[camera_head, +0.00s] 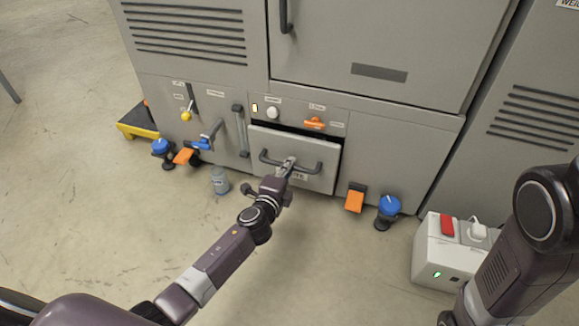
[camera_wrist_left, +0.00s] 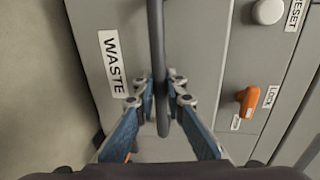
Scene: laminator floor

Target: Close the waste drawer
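The waste drawer (camera_head: 316,175) is a grey front with a dark bar handle (camera_head: 311,169), low in the machine. It stands a little out from the cabinet, with a dark gap along its top edge. My left gripper (camera_head: 287,166) is at the middle of that handle. In the left wrist view the WASTE label (camera_wrist_left: 112,64) shows on the drawer front, and the two fingers (camera_wrist_left: 163,85) close in on both sides of the dark handle bar (camera_wrist_left: 156,40). My right arm shows at the right of the head view, but its gripper is out of view.
An orange LOCK knob (camera_head: 314,123) and a white RESET button (camera_head: 272,113) sit above the drawer. Blue-capped feet (camera_head: 389,206) and orange pedals (camera_head: 355,198) flank it.

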